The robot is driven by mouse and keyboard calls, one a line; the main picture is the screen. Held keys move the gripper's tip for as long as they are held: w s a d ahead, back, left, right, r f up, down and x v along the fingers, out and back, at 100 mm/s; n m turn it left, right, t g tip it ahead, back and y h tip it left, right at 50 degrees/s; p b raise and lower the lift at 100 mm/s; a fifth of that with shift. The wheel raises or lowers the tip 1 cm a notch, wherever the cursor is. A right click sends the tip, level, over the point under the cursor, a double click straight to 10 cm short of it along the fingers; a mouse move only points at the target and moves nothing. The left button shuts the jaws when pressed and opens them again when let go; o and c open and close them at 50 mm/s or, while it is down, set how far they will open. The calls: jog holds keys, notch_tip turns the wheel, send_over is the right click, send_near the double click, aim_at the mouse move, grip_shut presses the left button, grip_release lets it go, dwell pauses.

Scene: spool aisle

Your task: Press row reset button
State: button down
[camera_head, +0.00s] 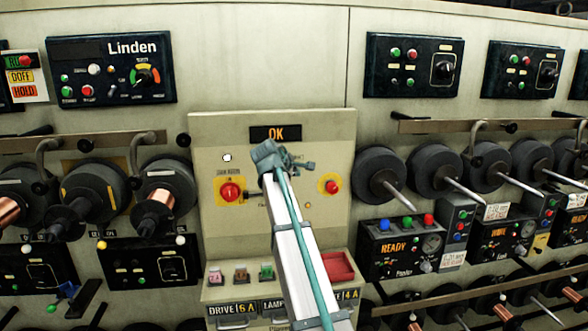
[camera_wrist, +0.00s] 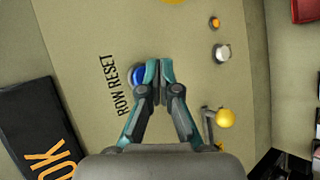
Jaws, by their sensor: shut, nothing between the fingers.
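The blue row reset button (camera_wrist: 134,77) shows in the wrist view beside the black "ROW RESET" lettering (camera_wrist: 115,86). My gripper (camera_wrist: 153,80) is shut and empty, its fingertips just right of the button and covering part of it. I cannot tell whether they touch it. In the head view my gripper (camera_head: 290,162) is in front of the beige control panel (camera_head: 225,130), just below the lit "OK" display (camera_head: 276,134). The button is hidden there behind my gripper and arm. The display also shows at the lower left of the wrist view (camera_wrist: 45,165).
A yellow ball-ended lever (camera_wrist: 226,117), a white button (camera_wrist: 221,52) and an orange button (camera_wrist: 214,22) stand near my gripper. Red knobs (camera_head: 230,191) (camera_head: 331,187) flank my arm. A red tray (camera_head: 338,267) sits below; spools (camera_head: 380,173) stick out at the right.

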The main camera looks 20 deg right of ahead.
jog(key=s, duration=0.2)
jog(key=s+a+p, duration=0.1)
jog(key=s, duration=0.1)
jog(key=s+p, duration=0.1)
jog(key=shift+s+a, duration=0.25)
jog(key=shift+s, duration=0.15)
dwell(0.7)
